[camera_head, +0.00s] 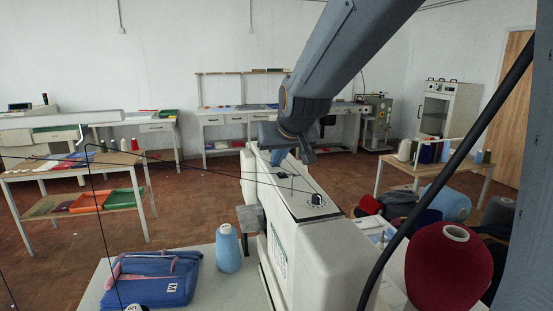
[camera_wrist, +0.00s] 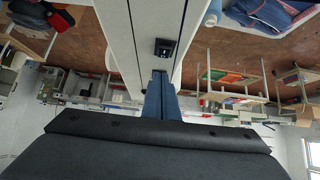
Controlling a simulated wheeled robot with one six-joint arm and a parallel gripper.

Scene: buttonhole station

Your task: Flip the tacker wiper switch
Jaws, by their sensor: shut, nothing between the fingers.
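The tacker is a large white machine (camera_head: 325,250) in the lower middle of the head view. A small black switch or knob on a pale plate (camera_head: 316,200) sits on its top, towards the near end. In the wrist view, a black switch in a square housing (camera_wrist: 165,47) shows on the white machine top (camera_wrist: 137,35); I cannot tell if it is the same part. My gripper (camera_head: 281,156) is over the machine's far end, apart from the black knob. Its blue fingers (camera_wrist: 160,78) are shut and empty, pointing towards the switch in the wrist view.
A blue folded bag (camera_head: 155,278) and a light blue thread cone (camera_head: 228,248) are on the table left of the machine. A large red cone (camera_head: 448,265) stands at the right. A black cable crosses the view at the right. Side tables (camera_head: 75,170) stand further back.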

